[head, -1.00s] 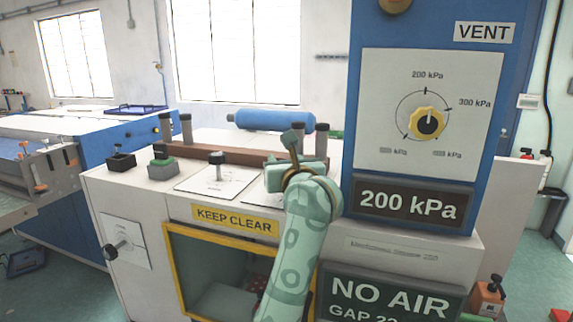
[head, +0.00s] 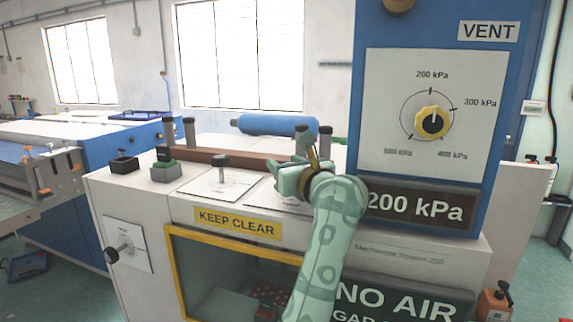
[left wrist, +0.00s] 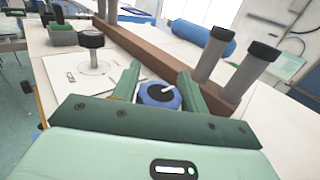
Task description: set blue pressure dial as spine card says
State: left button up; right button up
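A blue dial (left wrist: 160,95) with a white pointer line shows in the left wrist view, between the two fingers of my left gripper (left wrist: 159,68). The fingers are spread to either side of it; contact is not clear. The pointer slants to the upper right. In the head view my left gripper (head: 308,150) is above the machine's top, and the blue dial is hidden there. The display (head: 415,208) below reads 200 kPa. I cannot make out a spine card.
A black-knobbed control (head: 221,160) and a green button box (head: 165,171) stand on the machine top. A brown bar (head: 225,157), grey posts (head: 189,131) and a blue roller (head: 272,124) lie behind. A NO AIR sign (head: 400,300) is below the display.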

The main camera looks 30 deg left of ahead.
pick_arm(q)
jog(key=shift+o, duration=1.2)
jog(key=shift+r, duration=0.25)
notch_tip(320, 180, up, 3)
jog(key=shift+d+f, duration=0.1)
jog(key=s+d+r+b, duration=0.1)
jog(key=s+d+r, duration=0.6)
jog(key=s+r, duration=0.2)
jog(key=s, duration=0.2)
jog(key=shift+s+d+r+b, duration=0.2)
jog(key=shift+s+r+b, duration=0.1)
jog(key=shift+s+b, duration=0.1)
